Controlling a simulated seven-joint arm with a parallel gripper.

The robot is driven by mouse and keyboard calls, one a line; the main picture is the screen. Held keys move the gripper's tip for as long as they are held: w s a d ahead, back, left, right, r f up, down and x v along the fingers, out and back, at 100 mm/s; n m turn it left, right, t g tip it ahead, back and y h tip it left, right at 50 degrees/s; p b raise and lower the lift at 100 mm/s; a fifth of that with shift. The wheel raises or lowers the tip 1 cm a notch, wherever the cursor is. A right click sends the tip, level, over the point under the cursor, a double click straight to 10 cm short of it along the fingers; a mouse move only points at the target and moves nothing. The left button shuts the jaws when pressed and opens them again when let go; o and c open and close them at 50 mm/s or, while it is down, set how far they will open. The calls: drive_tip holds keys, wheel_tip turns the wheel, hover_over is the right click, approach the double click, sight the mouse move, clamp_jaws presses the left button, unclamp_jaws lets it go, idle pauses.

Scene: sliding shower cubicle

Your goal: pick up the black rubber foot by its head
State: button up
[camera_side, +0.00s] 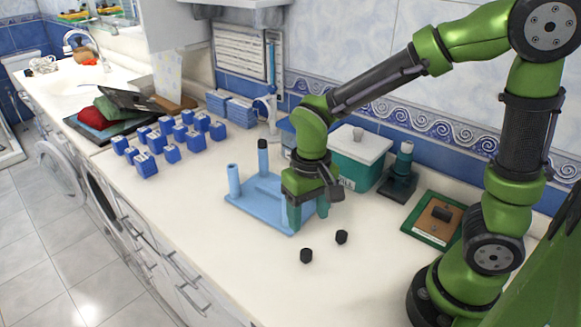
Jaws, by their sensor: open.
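Two small black rubber feet lie on the white counter in front of my gripper: one nearer the front edge (306,256) and one to its right (341,237). Which end of each is the head is too small to tell. My gripper (308,219) points down with its teal fingers apart. It is behind and above the two feet, not touching them, and I see nothing between its fingers. A light blue stand (250,205) is at its left, partly hidden by the gripper. The stand's rear post has a black cap (262,143); its front post (233,181) has none.
Several blue blocks (146,165) stand on the counter at the left. A teal box with a white lid (358,145), a small dark teal device (402,165) and a green-edged board (432,217) are behind and right. The counter around the feet is clear.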

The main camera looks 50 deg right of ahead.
sight(307, 252)
wheel_tip(307, 252, down, 11)
drive_tip(key=shift+s+a+f, duration=0.1)
drive_tip(key=shift+a, duration=0.05)
idle(0.4)
